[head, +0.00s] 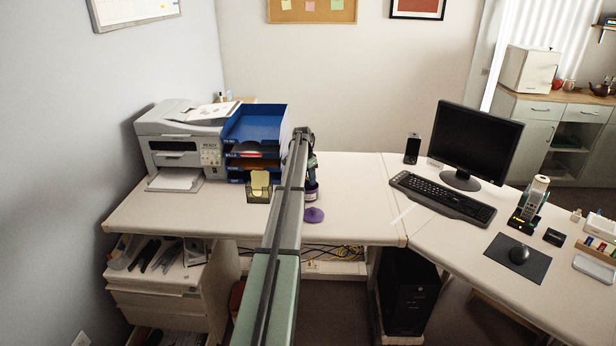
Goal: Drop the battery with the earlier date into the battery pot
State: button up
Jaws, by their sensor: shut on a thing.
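My gripper (311,163) is at the far end of my arm, over the desk and just right of the blue tray stack. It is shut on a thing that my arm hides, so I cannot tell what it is. A small dark purple pot (312,192) stands on the desk just below my gripper, partly hidden by my arm. It may be the battery pot, but no label can be read. A round purple lid (314,215) lies on the desk in front of the pot. No battery or date can be made out.
A blue tray stack (257,125) and a printer (180,145) stand left of my arm. A holder with yellow notes (260,188) is close by. The desk (358,195) is clear right of the pot, up to the keyboard (443,198) and monitor (475,140).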

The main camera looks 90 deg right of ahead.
jog(key=o, duration=1.1)
jog(key=r, duration=0.4)
jog(key=w+a+r, duration=0.1)
jog(key=r, duration=0.8)
jog(key=shift+w+a+r, duration=0.2)
jog(key=shift+w+r, duration=0.1)
jog(key=shift+r, duration=0.05)
